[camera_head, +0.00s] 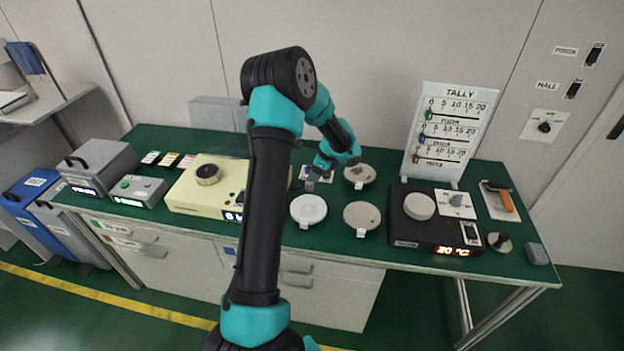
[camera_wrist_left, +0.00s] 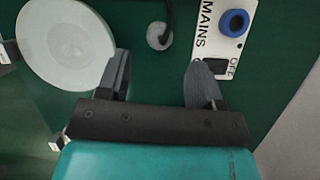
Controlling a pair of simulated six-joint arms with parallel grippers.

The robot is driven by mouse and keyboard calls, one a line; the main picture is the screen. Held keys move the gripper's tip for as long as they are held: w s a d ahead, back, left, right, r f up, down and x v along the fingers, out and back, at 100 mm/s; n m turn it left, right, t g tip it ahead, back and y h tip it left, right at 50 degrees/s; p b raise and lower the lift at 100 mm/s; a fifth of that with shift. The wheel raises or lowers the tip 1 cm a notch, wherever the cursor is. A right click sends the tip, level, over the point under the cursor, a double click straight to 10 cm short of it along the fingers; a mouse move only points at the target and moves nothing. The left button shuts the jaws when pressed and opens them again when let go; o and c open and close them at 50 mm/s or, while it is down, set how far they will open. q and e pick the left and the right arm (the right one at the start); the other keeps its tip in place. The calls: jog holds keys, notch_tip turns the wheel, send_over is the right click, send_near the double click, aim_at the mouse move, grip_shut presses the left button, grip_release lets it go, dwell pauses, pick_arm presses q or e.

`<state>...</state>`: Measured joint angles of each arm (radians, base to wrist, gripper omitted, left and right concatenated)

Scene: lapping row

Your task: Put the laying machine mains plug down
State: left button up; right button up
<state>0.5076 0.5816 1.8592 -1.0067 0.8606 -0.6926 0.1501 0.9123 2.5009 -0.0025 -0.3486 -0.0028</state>
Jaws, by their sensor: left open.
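My left gripper (camera_head: 321,168) is low over the green bench, near the mains plate (camera_head: 326,177). In the left wrist view its two fingers (camera_wrist_left: 159,66) stand apart with nothing between them. A small grey rounded plug (camera_wrist_left: 160,37) with a dark cable lies on the green surface just beyond the fingertips, apart from them. It also shows small and partly unclear in the head view (camera_head: 309,186). The white plate marked MAINS and OFF (camera_wrist_left: 204,49), with a blue round socket (camera_wrist_left: 233,22), is to the plug's right in the wrist view. The plug is apart from this socket. My right gripper is not seen.
A white round disc (camera_head: 308,210) lies close by, with beige discs (camera_head: 361,215) to its right. A cream machine (camera_head: 190,190) stands left, a black heater box (camera_head: 436,232) right. The tally board (camera_head: 447,130) stands behind. My left arm hides part of the bench.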

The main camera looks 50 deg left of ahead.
pick_arm(q)
jog(key=v, duration=0.5)
jog(key=shift+r, duration=0.25)
dwell(0.3)
